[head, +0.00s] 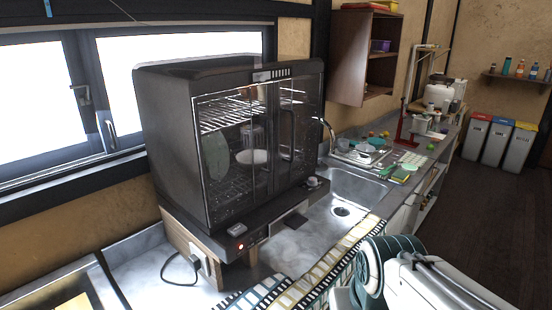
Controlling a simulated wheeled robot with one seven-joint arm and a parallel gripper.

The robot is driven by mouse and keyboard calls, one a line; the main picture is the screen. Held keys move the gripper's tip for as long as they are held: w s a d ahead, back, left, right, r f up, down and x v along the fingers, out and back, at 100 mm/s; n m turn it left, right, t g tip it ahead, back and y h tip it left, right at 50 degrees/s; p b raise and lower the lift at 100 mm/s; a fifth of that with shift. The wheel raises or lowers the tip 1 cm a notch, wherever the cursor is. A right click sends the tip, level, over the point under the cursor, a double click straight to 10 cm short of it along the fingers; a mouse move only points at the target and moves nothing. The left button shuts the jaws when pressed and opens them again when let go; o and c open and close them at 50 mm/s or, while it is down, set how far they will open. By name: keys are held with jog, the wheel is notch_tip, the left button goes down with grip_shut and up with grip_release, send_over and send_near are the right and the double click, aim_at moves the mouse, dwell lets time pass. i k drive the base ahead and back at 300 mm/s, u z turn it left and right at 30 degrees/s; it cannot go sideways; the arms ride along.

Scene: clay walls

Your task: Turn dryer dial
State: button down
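The dryer (190,140) is a black cabinet with clear double doors, standing on the counter in the middle left of the head view. Its doors look shut, and racks with a few dishes show through them. A small round knob (313,181), which looks like the dial, sits on the right end of the front base ledge. I cannot read its setting. A grey switch (237,229) and a small red light (240,246) are on the ledge's left part. Part of my arm shows at the bottom right, apart from the dryer in the picture. My gripper's fingers are not in view.
A metal sink (355,189) with a tap (329,132) lies right of the dryer. A patterned cloth strip (335,265) lies along the counter's front. A power cable (172,275) runs to a socket below the dryer. Bins (495,143) stand at far right; the floor before them is clear.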

aim_at(312, 182)
jog(key=u, duration=0.5)
jog(key=k, duration=1.25)
jog(key=i, duration=0.35)
jog(key=z, duration=0.7)
jog(key=i, duration=1.35)
jog(key=u, duration=0.5)
